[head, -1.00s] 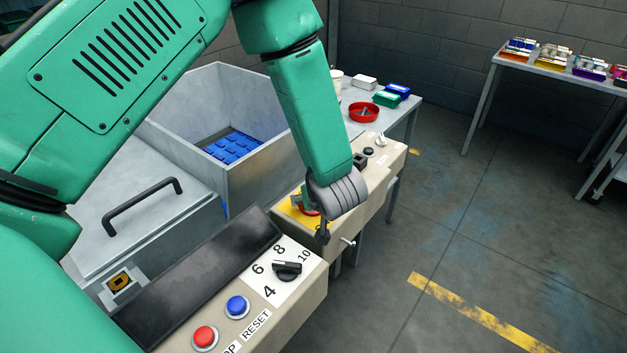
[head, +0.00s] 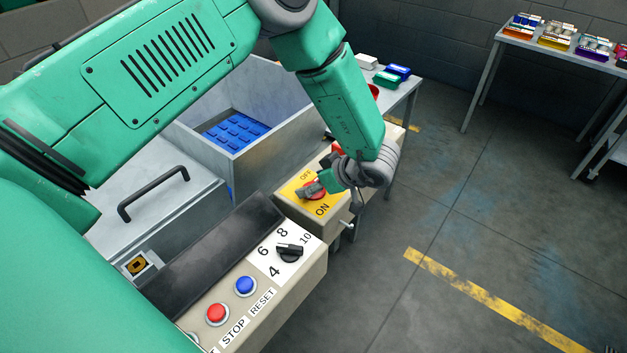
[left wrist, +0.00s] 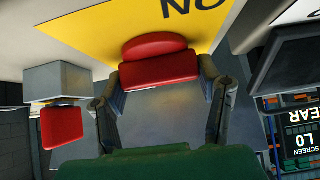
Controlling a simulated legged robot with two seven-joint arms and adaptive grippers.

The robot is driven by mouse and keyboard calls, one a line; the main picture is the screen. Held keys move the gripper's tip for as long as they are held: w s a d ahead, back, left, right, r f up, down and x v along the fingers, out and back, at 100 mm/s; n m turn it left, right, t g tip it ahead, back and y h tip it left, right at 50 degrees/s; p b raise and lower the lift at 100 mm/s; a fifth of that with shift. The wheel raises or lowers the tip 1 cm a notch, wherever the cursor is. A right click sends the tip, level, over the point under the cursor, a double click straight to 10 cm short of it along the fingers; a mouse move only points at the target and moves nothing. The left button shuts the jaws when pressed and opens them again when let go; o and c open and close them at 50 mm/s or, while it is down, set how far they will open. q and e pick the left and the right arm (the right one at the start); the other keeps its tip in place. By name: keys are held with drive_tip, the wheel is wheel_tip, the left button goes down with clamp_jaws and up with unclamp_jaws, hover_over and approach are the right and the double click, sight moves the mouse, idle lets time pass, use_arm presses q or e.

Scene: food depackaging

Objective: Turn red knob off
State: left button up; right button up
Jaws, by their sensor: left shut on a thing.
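The red knob (left wrist: 160,62) sits on the yellow plate (head: 291,196), which is marked OFF at the top and ON at the bottom in the head view. In the left wrist view, the knob's raised bar lies between the two fingers of my left gripper (left wrist: 160,85), which is shut on it. In the head view the left gripper (head: 312,188) comes at the knob from the right, and its fingers cover much of it. Which mark the knob points to is hard to tell. My right gripper is not in view.
Nearby are a black dial (head: 289,250), a blue button (head: 245,285) and a red button (head: 216,313). A metal bin (head: 262,165) with a blue grid inside stands behind. Another red part on a grey block (left wrist: 58,80) shows beside the gripper. Open floor lies to the right.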

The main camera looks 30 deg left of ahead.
use_arm(q)
drive_tip(key=shift+s+d+f, duration=0.1)
drive_tip(key=shift+d+f, duration=0.05)
drive_tip(key=shift+f, duration=0.05)
drive_tip(key=o, duration=1)
drive_tip(key=shift+o, duration=0.8)
drive_tip(key=v, duration=1.2)
drive_tip(key=shift+w, duration=0.3)
drive_tip(key=shift+f, duration=0.1)
